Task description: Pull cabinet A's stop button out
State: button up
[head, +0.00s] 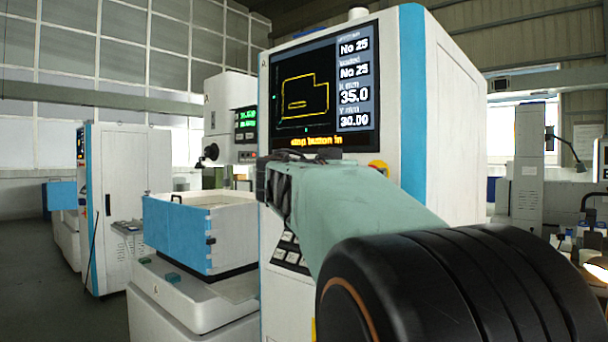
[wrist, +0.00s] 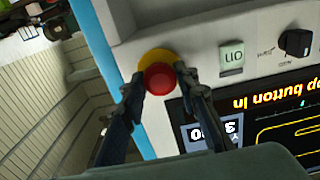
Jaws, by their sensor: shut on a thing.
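The stop button (wrist: 159,79) is a red mushroom head on a yellow surround, near the blue edge of the cabinet front in the wrist view. My gripper (wrist: 158,84) has one finger on each side of the red head and is shut on it. In the head view, a little of the yellow surround (head: 379,166) shows above my arm; the fingers are hidden there. Cabinet A (head: 460,110) is white with a blue corner strip. Its screen (head: 318,90) reads "stop button in" in yellow at the bottom.
A green ON button (wrist: 232,58) and a black knob (wrist: 296,42) sit beside the stop button. A keypad (head: 288,247) is below the screen, partly behind my arm. A blue-and-white tank (head: 180,235) stands to the left. Open floor (head: 40,290) lies farther left.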

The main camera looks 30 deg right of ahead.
grip_shut()
